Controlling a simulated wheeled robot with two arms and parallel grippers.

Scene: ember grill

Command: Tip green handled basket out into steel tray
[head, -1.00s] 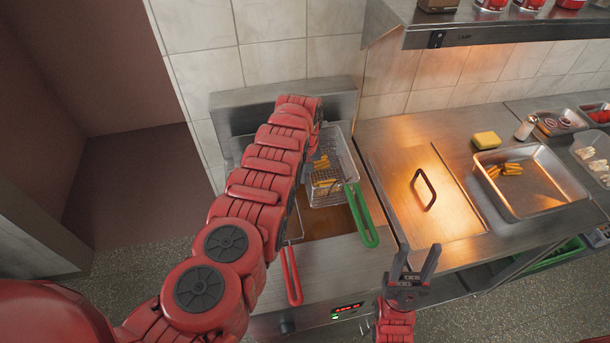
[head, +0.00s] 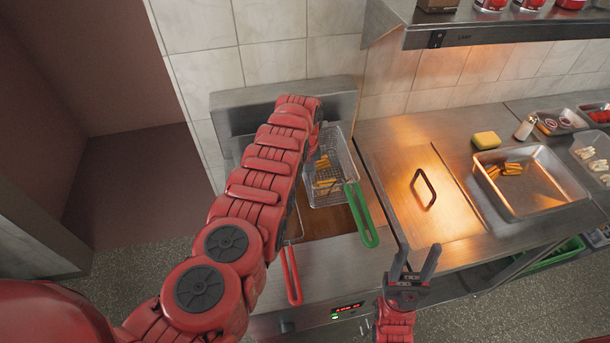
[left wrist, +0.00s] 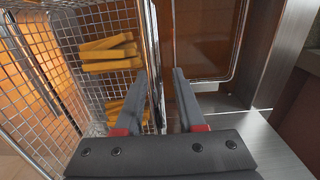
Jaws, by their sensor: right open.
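The green handled basket (head: 347,165) is a wire basket with fries (head: 326,180) in it. It sits over the fryer, its green handle (head: 362,215) pointing to the front. It also shows in the left wrist view (left wrist: 40,115). My left gripper (left wrist: 163,80) is at the basket's left side, its fingers apart on either side of the basket wall. In the head view my left arm hides most of that gripper. The steel tray (head: 560,199) stands on the counter at the right with several fries inside. My right gripper (head: 415,262) is open and empty in front of the counter.
A red handle (head: 291,275) of a second basket sticks out beside my left arm. A flat lid with a dark handle (head: 424,188) lies between fryer and tray. A yellow sponge (head: 486,140) and a shaker (head: 525,127) stand behind the tray. A shelf (head: 500,30) hangs above.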

